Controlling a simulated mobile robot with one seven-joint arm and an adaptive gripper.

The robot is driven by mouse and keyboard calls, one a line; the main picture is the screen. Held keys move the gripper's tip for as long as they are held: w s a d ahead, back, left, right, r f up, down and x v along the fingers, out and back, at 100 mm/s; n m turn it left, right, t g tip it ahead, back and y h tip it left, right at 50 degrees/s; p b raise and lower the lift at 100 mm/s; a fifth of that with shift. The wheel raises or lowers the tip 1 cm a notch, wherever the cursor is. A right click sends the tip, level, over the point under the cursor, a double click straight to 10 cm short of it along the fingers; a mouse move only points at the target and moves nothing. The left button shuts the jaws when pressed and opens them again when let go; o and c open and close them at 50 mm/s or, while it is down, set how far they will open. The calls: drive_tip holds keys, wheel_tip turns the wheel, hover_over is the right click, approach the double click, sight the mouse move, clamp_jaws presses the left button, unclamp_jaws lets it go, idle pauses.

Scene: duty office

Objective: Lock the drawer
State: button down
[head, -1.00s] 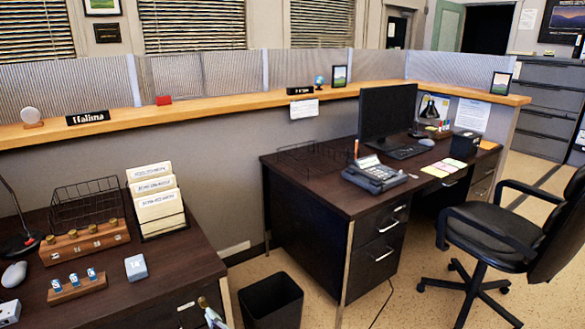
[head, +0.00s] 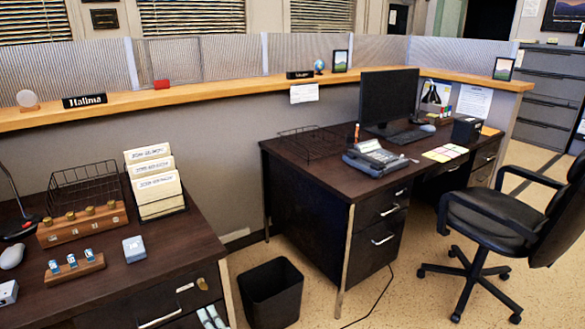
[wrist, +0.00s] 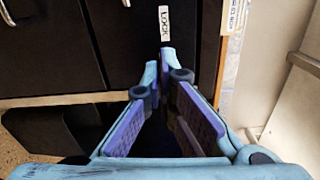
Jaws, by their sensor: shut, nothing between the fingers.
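The left desk's dark drawer front (head: 150,308) shows at the bottom of the head view and appears flush. In the wrist view a white label reading "LOCK" (wrist: 165,22) is on the dark front (wrist: 140,40), just beyond my fingertips; the brass piece is not seen there. My gripper (head: 212,316) is just below the brass piece in the head view, apart from it in the picture. In the wrist view my gripper (wrist: 161,70) is shut and empty.
A black waste bin (head: 271,292) stands right of the left desk. A second desk (head: 300,165) with phone and monitor, and a black chair (head: 500,225), are further right.

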drive_tip(key=shift+n, duration=0.5)
drive_tip(key=x, duration=0.6)
drive_tip(key=shift+w+a+r, duration=0.1)
drive_tip(key=shift+w+a, duration=0.2)
